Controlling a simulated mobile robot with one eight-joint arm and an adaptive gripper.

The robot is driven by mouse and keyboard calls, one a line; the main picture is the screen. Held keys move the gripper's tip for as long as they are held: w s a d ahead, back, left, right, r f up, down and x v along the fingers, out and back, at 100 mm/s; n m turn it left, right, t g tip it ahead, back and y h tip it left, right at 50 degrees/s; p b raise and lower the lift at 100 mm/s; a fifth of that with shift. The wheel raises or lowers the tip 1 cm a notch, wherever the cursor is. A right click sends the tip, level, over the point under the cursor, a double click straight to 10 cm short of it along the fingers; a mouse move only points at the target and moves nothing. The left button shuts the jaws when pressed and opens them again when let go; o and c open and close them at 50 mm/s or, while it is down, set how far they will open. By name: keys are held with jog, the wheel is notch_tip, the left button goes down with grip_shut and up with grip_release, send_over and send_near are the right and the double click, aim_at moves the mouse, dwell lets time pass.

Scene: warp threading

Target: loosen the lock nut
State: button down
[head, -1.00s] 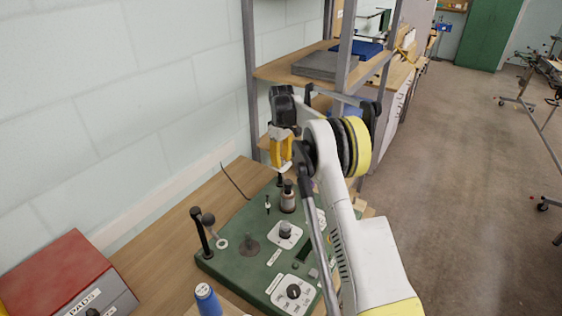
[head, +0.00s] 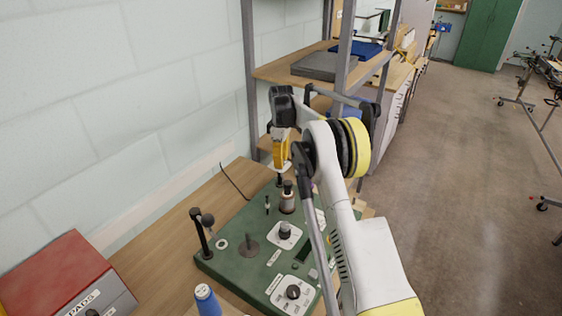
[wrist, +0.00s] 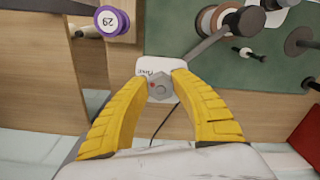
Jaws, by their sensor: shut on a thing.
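The lock nut (wrist: 161,86) is a small grey hexagonal nut with a red mark on its left side. It sits at a small white labelled plate (wrist: 152,66) at the edge of the green board (wrist: 275,65). My gripper (wrist: 160,82) has its two yellow fingers shut on the nut, one tip on each side. In the head view my gripper (head: 282,166) points down at the far end of the green board (head: 232,265). The nut is hidden there behind the fingers.
The board carries knobs, posts and a dark-topped spool (head: 287,200). A blue spool (head: 207,300) stands in front, and a red-topped box (head: 55,275) is at left. A shelf rack (head: 250,75) stands behind my gripper. A numbered purple spool (wrist: 110,21) shows in the wrist view.

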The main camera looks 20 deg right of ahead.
jog(key=c, duration=1)
grip_release()
jog(key=shift+c, duration=0.2)
notch_tip(320, 180, up, 12)
